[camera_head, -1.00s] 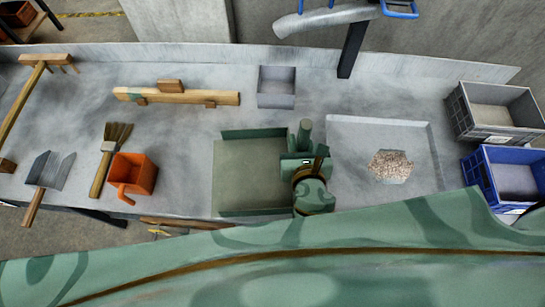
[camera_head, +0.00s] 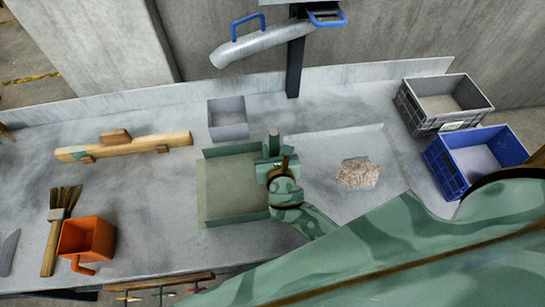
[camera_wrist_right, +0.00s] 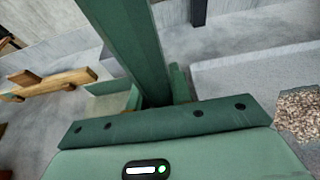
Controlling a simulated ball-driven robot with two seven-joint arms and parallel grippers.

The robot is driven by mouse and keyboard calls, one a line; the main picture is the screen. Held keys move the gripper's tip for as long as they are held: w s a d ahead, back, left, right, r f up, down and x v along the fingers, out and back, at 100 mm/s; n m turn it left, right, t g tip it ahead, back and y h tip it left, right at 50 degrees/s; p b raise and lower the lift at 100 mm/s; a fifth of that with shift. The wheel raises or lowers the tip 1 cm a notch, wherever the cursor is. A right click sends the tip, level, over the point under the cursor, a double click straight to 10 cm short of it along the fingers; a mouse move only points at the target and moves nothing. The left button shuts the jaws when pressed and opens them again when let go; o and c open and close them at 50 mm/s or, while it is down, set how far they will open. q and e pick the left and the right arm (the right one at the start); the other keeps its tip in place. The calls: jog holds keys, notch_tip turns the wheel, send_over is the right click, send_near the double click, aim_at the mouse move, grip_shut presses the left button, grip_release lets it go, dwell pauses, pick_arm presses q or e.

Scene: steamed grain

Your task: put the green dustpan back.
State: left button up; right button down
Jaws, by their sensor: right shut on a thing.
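The green dustpan (camera_head: 235,188) shows in the head view at the middle of the worktable, with its pan open toward the left. Its green handle (camera_head: 273,144) rises at the pan's right side. My right gripper (camera_head: 281,170) is shut on the dustpan at that handle side. The jaws blend with the green handle, so the exact contact is hard to see. Part of the pan (camera_wrist_right: 112,104) also shows in the right wrist view. I cannot tell whether the pan touches the table. My left gripper is out of view.
A shallow tray (camera_head: 305,145) with a grain pile (camera_head: 357,174) lies right of the dustpan. A small grey box (camera_head: 228,118) stands behind it. Grey (camera_head: 445,100) and blue (camera_head: 475,160) crates stand at right. An orange container (camera_head: 87,239) and brush (camera_head: 58,215) are at left.

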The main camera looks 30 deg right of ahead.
jog(key=f, duration=0.1)
jog(key=f+b, duration=0.1)
jog(key=f, duration=0.1)
jog(key=shift+w+d+f+b, duration=0.2)
jog(key=shift+w+f+b, duration=0.1)
jog(key=shift+b, duration=0.1)
jog(key=c, duration=1.2)
grip_release()
jog(key=shift+s+f, duration=0.1)
jog(key=shift+c, duration=0.2)
jog(key=p+v, duration=0.1)
jog(key=v, duration=1.1)
jog(key=shift+p, duration=0.35)
